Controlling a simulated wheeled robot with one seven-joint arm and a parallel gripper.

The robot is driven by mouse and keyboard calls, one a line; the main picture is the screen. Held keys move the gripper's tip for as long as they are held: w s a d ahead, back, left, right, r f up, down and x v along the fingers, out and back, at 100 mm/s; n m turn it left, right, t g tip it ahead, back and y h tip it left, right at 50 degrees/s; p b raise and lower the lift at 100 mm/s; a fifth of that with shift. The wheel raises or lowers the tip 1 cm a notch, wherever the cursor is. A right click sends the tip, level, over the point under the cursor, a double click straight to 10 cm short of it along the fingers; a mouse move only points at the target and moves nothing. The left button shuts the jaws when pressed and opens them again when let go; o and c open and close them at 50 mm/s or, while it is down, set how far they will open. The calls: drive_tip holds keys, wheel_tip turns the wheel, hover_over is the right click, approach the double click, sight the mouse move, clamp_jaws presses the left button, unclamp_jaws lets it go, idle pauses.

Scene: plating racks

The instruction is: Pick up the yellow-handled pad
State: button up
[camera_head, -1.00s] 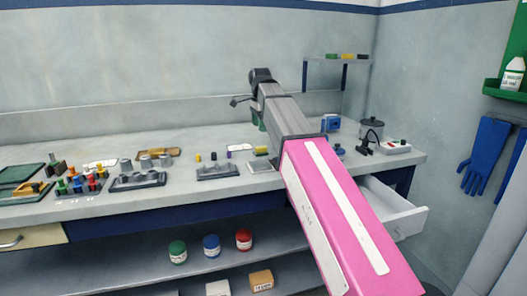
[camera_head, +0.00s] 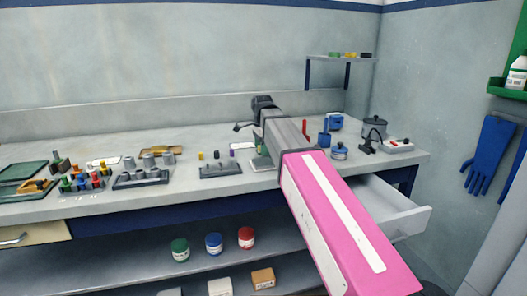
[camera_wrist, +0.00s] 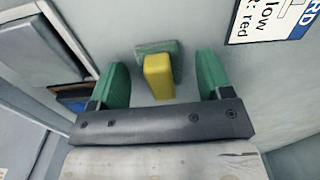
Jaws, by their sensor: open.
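The yellow-handled pad (camera_wrist: 158,78) shows in the wrist view: an upright yellow handle on a small grey-green base. It stands on the pale bench top between the two green fingers of my gripper (camera_wrist: 161,70). My gripper is open, with a gap on either side of the handle. I cannot tell how far down the handle the fingertips reach. In the head view my gripper (camera_head: 259,143) is low over the middle of the bench, and my arm hides most of it and the pad.
A printed card (camera_wrist: 270,20) lies at the wrist view's upper right. In the head view, a dark rack (camera_head: 221,170) stands left of my gripper and a red upright piece (camera_head: 305,127) right of it. An open drawer (camera_head: 400,212) sticks out at the right front.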

drive_tip(key=c, duration=1)
drive_tip(key=shift+r, duration=0.1)
drive_tip(key=shift+r, duration=0.5)
wheel_tip(320, 180, up, 3)
drive_tip(key=shift+f, duration=0.15)
drive_tip(key=s+a+r, duration=0.7)
drive_tip(key=a, duration=0.2)
drive_tip(key=shift+a, duration=0.2)
